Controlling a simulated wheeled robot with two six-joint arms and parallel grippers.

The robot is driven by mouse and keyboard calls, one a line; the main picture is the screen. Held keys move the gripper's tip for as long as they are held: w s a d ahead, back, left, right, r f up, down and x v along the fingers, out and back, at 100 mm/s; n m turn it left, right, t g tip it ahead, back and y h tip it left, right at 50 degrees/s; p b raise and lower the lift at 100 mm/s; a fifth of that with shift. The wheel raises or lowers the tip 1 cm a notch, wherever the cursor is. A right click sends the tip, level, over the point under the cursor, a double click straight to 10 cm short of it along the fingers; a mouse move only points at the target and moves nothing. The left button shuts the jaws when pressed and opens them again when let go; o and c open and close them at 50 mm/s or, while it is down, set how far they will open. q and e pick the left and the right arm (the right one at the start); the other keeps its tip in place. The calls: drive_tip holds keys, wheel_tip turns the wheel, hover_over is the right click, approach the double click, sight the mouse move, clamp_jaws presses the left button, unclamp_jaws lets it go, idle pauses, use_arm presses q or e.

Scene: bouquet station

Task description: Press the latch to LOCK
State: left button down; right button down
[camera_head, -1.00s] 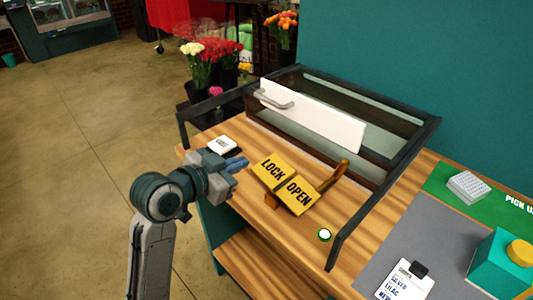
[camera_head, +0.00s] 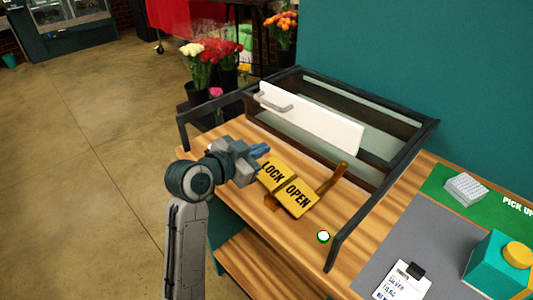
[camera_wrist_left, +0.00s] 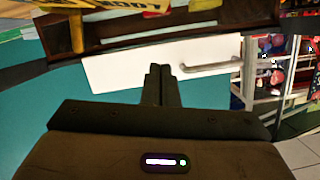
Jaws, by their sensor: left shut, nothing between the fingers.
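The yellow latch plate (camera_head: 288,189) stands on the wooden counter, with LOCK on its left half and OPEN on its right half. Its brown lever (camera_head: 331,178) leans up to the right, on the OPEN side. My right gripper is not in view.
A dark-framed case with a white handled panel (camera_head: 312,118) stands behind the latch. A small green-rimmed white button (camera_head: 323,237) is on the counter in front. A clipboard (camera_head: 404,280) and a teal box (camera_head: 497,262) are at the right. Flower buckets stand behind left.

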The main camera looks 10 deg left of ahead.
sight(267, 162)
use_arm(q)
drive_tip(key=x, duration=0.4)
drive_tip(key=shift+r+p, duration=0.15)
drive_tip(key=shift+p, duration=0.15)
drive_tip(key=f, duration=0.2)
drive_tip(key=shift+w+a+f, duration=0.1)
drive_tip(key=shift+a+f, duration=0.2)
drive_tip(key=shift+f, duration=0.1)
drive_tip(key=shift+a+f+p, duration=0.2)
drive_tip(key=shift+f+p, duration=0.1)
drive_tip(key=shift+f, duration=0.35)
